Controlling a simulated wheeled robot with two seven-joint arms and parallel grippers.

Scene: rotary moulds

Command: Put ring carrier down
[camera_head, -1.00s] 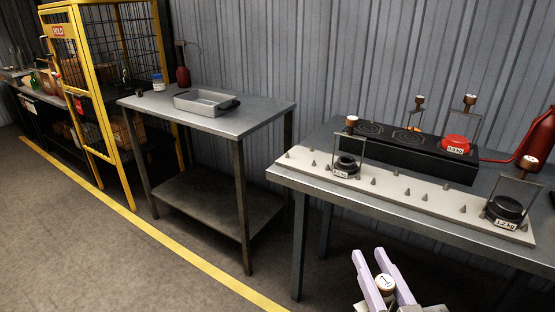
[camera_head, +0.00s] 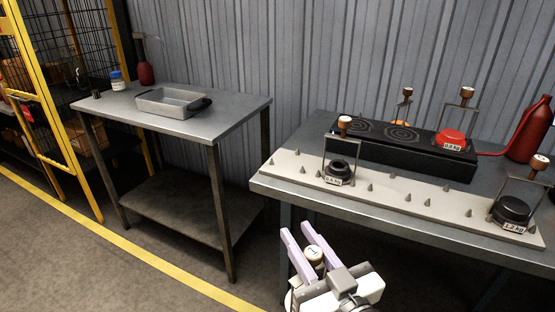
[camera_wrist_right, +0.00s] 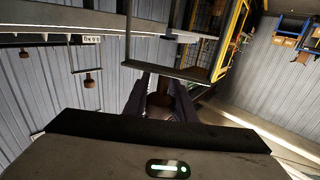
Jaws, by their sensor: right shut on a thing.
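My right gripper (camera_head: 302,235) is in front of the bench's near edge in the head view, shut on the round brown knob (camera_head: 314,254) of a carrier, which has a pale top marked 1. In the right wrist view the fingers (camera_wrist_right: 160,85) close around this brown knob; the rest of the held carrier is hard to make out. Other wire-framed carriers with brown knobs stand on the bench: one with a black ring (camera_head: 338,172) at the pale board's left, one with a larger black weight (camera_head: 512,211) marked 1.2 kg at its right. My left gripper is not in view.
The pale board (camera_head: 395,200) has several small grey cones.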

